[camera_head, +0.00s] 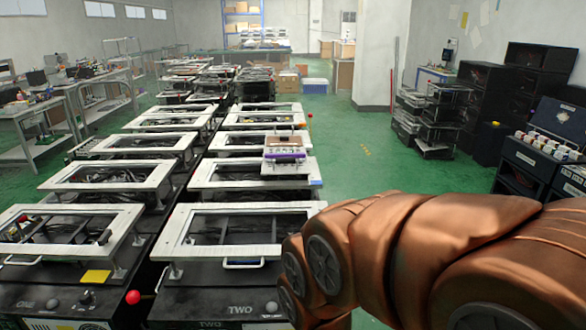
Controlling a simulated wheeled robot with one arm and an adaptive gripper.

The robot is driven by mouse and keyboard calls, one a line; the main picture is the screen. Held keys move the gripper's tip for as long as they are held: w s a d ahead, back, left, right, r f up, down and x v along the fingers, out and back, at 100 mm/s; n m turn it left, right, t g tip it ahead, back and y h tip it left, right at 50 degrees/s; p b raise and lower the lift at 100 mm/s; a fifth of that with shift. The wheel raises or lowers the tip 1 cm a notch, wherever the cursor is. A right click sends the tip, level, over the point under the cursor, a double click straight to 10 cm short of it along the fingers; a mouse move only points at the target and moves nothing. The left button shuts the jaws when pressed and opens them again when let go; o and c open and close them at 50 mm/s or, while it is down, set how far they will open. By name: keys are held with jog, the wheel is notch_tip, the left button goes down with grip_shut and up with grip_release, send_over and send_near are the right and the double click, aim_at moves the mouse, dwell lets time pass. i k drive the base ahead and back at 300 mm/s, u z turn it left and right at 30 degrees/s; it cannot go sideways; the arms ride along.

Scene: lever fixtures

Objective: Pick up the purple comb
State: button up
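My copper-coloured arm reaches in from the lower right, well in front of the purple thing. My gripper is out of the picture.
Two rows of black machines with white frames (247,208) run away from me. A brown box-like item (287,141) sits just behind the purple strip. Green floor (385,165) is clear to the right. Black cabinets (535,80) stand at far right.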

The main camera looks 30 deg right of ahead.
aim_at(269, 156)
jog(key=k, duration=0.4)
jog(key=z, duration=1.9)
jog(key=i, duration=2.75)
jog(key=u, duration=3.95)
jog(key=i, duration=0.5)
jog(key=z, duration=0.1)
